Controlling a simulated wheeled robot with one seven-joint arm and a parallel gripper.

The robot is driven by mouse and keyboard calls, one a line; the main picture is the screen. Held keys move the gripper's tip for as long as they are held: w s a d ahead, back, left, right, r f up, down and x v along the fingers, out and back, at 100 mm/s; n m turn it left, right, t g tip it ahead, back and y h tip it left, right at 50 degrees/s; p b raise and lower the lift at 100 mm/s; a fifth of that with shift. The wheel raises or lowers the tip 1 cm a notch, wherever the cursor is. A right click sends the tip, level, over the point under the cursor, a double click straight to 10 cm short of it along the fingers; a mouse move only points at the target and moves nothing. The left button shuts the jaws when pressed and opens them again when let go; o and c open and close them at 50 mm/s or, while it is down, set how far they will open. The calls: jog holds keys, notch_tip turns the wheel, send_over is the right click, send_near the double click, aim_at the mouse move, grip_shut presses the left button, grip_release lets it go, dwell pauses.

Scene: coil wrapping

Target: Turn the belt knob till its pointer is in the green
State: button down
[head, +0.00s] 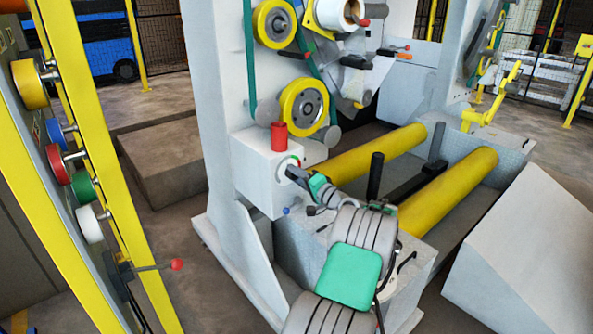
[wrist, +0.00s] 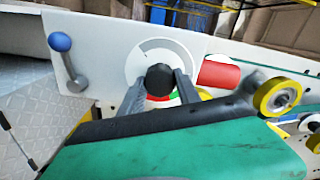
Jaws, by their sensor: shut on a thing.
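The black belt knob (wrist: 159,77) sits at the centre of a round white dial (wrist: 149,55) on the white box's face. My gripper (wrist: 161,84) is shut on the knob, one finger on each side of it. Small green (wrist: 174,95) and red marks show at the dial's edge near the fingers. The knob's pointer cannot be made out. In the head view my gripper (head: 294,173) reaches the front of the white box (head: 257,174), and the knob is mostly hidden behind the fingers.
A red cylinder (head: 279,135) stands on top of the box. A blue-ball lever (wrist: 61,43) is beside the dial, and it also shows below my gripper in the head view (head: 286,210). Yellow rollers (head: 370,152) lie to the right. A yellow-and-grey wheel (head: 304,107) is above.

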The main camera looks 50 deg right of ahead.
jog(key=shift+m+p, duration=2.55)
jog(key=shift+m, duration=2.25)
jog(key=c, duration=0.9)
grip_release()
jog(key=shift+o, duration=0.2)
jog(key=v, duration=0.7)
jog(key=shift+s, duration=0.4)
